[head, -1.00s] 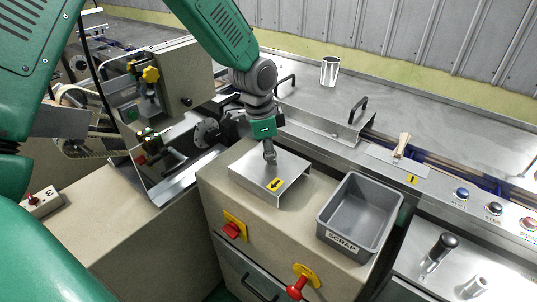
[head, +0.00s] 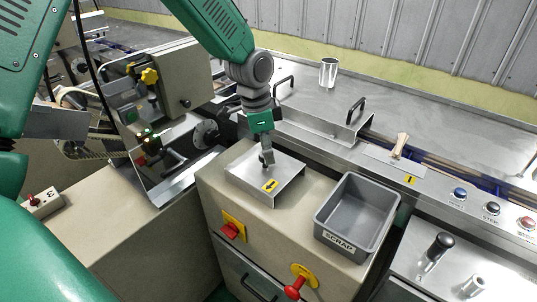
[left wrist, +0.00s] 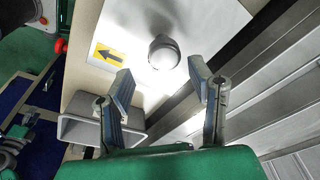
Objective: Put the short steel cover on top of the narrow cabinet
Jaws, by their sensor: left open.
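The short steel cover (head: 283,178), a bent plate with a yellow arrow label, lies on top of the narrow beige cabinet (head: 303,212), toward its back left. My left gripper (head: 267,161) is just above the cover, pointing down. In the left wrist view the open jaws (left wrist: 163,82) have empty space between them. A round knob (left wrist: 163,52) on the cover (left wrist: 190,22) shows just beyond the fingertips, apart from both. Whether the cover's underside sits flush is hard to tell. My right gripper is not in view.
A grey SCRAP bin (head: 348,240) stands right of the cover on the cabinet. Behind is a machine bed with a longer steel cover (head: 310,132) with black handles and a metal cup (head: 328,72). A red knob (head: 295,290) sticks out at the cabinet front.

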